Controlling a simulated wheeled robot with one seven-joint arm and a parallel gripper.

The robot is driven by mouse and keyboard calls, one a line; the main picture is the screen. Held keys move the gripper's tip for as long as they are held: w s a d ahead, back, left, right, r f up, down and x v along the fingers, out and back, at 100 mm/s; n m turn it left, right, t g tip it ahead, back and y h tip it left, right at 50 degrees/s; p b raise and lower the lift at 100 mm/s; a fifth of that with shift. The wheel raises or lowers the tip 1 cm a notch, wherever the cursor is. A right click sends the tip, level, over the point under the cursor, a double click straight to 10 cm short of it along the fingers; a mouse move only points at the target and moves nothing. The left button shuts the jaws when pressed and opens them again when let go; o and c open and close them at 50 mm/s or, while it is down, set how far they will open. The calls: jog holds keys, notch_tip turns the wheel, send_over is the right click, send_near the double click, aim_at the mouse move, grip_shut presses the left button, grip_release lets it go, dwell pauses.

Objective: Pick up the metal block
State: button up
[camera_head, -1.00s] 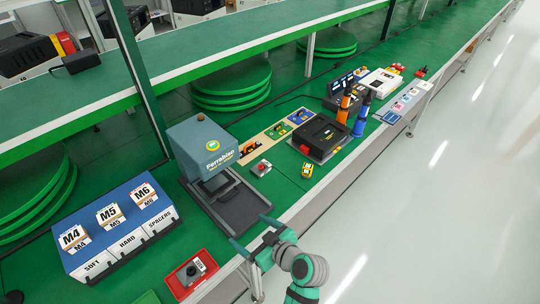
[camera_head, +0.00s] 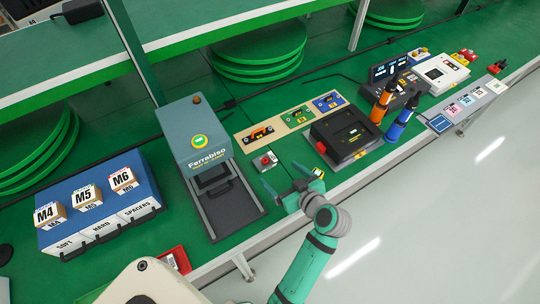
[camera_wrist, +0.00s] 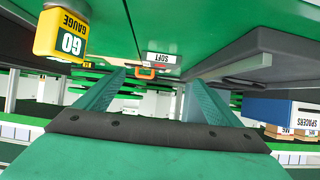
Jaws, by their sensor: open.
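My gripper (camera_head: 279,172) is open and empty, low over the front edge of the green line. A small grey box with a red top (camera_head: 265,161) stands just beyond the left fingertip. I cannot tell which thing is the metal block. The red tray (camera_head: 178,258) is mostly hidden by my own body.
A grey press (camera_head: 198,140) stands left of my gripper. A blue bin unit (camera_head: 98,205) is at the left. The floor at the right is clear.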

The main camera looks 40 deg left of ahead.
aim_at(266, 161)
jog(key=x, duration=0.5)
jog(key=shift+x, duration=2.5)
jog(key=shift+a+r, duration=0.15)
jog(key=shift+c, duration=0.4)
jog(key=c, duration=1.2)
